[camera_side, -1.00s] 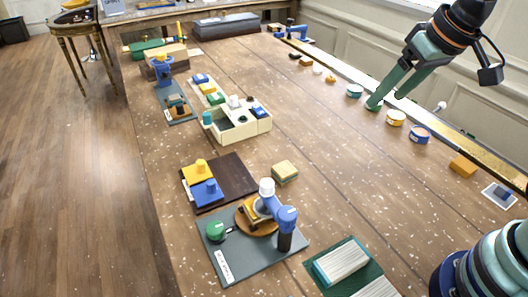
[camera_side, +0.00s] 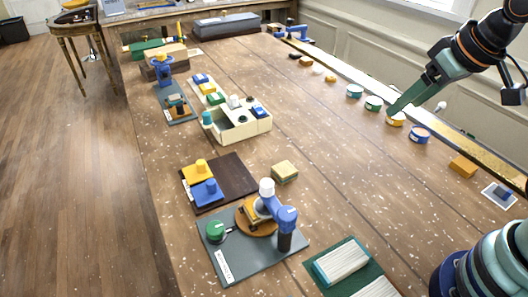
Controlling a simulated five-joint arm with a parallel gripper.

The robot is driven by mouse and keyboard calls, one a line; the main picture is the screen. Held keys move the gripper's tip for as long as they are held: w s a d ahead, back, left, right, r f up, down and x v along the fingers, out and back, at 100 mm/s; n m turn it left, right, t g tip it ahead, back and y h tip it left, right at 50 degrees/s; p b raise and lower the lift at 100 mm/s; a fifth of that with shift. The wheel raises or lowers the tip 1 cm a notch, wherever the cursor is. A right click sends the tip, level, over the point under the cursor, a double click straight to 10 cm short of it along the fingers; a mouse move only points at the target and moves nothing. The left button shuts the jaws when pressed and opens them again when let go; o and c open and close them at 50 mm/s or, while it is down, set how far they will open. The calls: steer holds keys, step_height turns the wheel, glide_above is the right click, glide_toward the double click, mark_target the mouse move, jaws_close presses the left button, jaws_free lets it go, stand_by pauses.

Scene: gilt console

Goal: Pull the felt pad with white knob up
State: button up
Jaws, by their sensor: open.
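A white knob (camera_side: 266,187) tops a blue-grey part of a small device at the front. This part stands above a round wooden disc (camera_side: 270,229) on a grey mat (camera_side: 243,262), beside a blue upright with a dark lower end (camera_side: 286,222). I cannot make out a felt pad clearly under the knob. My gripper (camera_side: 391,113) is open and empty at the right, far from the knob. Its fingers overlap in this view, with their tips near the yellow round tin (camera_side: 396,120) and green round tin (camera_side: 373,104).
A green knob (camera_side: 215,231) shares the mat. A dark board (camera_side: 235,178) with yellow and blue knobbed blocks lies behind it, near a small yellowish block (camera_side: 285,171). A cream box (camera_side: 258,127) stands farther back. A blue tin (camera_side: 420,135) is at the right. The table's middle is clear.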

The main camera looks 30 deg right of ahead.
steer(key=shift+a, duration=0.1)
steer(key=shift+c, duration=1)
steer(key=n+g, duration=0.3)
steer(key=g, duration=0.3)
glide_above(267, 183)
steer(key=f, duration=0.2)
step_height(267, 183, down, 12)
steer(key=shift+r, duration=0.1)
jaws_close()
